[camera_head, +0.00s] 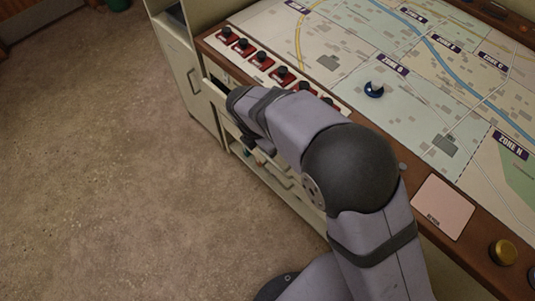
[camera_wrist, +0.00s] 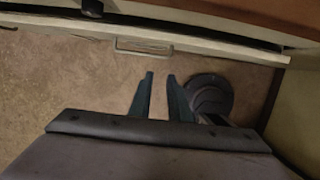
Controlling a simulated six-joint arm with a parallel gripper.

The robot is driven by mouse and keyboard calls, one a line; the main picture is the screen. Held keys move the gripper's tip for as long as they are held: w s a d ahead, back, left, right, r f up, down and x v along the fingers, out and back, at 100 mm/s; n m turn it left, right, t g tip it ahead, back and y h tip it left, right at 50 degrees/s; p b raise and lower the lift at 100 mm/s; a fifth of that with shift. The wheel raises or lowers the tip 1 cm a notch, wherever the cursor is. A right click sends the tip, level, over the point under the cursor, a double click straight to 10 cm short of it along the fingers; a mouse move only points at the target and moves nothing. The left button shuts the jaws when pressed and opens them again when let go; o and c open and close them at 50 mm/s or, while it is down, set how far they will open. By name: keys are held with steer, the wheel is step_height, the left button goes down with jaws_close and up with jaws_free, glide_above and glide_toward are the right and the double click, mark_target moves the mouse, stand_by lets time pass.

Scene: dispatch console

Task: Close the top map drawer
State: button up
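The top map drawer's pale front (camera_wrist: 215,45) crosses the upper part of the wrist view, with a pale handle (camera_wrist: 143,47) on it. A dark gap shows between the front and the wooden console edge, so the drawer stands partly open. In the head view, part of the drawer (camera_head: 215,82) shows under the console edge, left of my arm; the rest is hidden by the arm. My gripper (camera_wrist: 160,82) has its two dark fingers apart with nothing between them. The fingertips appear below the handle in the picture and do not appear to touch it.
More pale drawer fronts (camera_head: 275,176) lie below. A pale cabinet (camera_head: 180,70) stands at the left end. The carpet (camera_head: 100,170) is clear.

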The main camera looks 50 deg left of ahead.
steer(key=w+v, duration=0.1)
steer(key=v, duration=0.2)
steer(key=m+t+y+b, duration=0.1)
steer(key=m+y+b, duration=0.6)
steer(key=b, duration=1)
glide_above(269, 160)
steer(key=d, duration=0.1)
step_height(269, 160, down, 3)
steer(key=n+y, duration=0.1)
steer(key=s+d+r+m+t+y+b, duration=0.1)
steer(key=s+d+r+m+y+b, duration=0.1)
steer(key=d+m+y+b, duration=0.45)
steer(key=f+b, duration=0.1)
steer(key=f, duration=0.5)
steer(key=a+f+n+b, duration=0.1)
steer(key=f, duration=0.6)
steer(key=a+f+n+b, duration=0.1)
steer(key=f, duration=0.5)
steer(key=shift+f, duration=0.35)
steer(key=shift+a, duration=0.15)
